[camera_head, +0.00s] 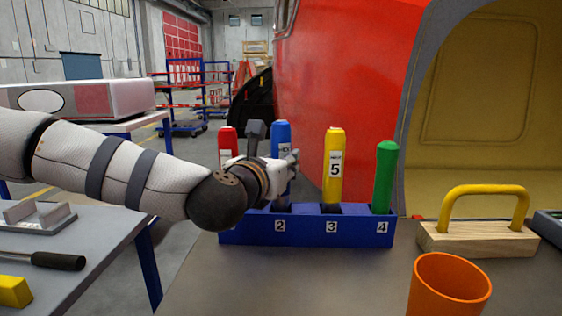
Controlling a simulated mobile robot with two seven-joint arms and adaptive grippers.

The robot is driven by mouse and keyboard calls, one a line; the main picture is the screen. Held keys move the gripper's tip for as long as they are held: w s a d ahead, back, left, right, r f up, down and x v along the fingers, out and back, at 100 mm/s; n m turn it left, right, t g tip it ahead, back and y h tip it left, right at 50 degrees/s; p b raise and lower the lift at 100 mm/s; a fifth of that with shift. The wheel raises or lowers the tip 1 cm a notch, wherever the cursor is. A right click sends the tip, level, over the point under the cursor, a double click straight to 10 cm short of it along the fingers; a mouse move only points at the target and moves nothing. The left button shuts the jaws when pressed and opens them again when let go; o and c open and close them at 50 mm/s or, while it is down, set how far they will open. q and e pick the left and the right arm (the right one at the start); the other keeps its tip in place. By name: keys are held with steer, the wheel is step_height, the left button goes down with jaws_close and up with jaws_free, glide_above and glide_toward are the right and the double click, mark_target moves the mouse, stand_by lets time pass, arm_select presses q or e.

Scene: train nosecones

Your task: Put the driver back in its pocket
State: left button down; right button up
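A blue driver (281,136) stands upright over pocket 2 of the blue holder (308,235). My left gripper (287,167) reaches in from the left with its fingers around the handle and appears closed on it. The gripper hides the middle of the handle. I cannot tell whether the driver's lower end is seated in the pocket. A yellow driver (333,160) labelled 5 stands at pocket 3, and a green driver (385,175) at pocket 4. A red driver (228,144) stands at the left end, its lower part hidden by my arm. My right gripper is not in view.
An orange cup (449,287) stands at the front right of the grey table (340,285). A wooden block with a yellow handle (478,238) sits right of the holder. A side table at left holds a black-handled tool (55,261) and a yellow block (14,292).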

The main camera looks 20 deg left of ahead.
arm_select(q)
steer(key=shift+f, duration=0.55)
steer(key=c, duration=1.1)
jaws_free()
steer(key=shift+f, duration=0.1)
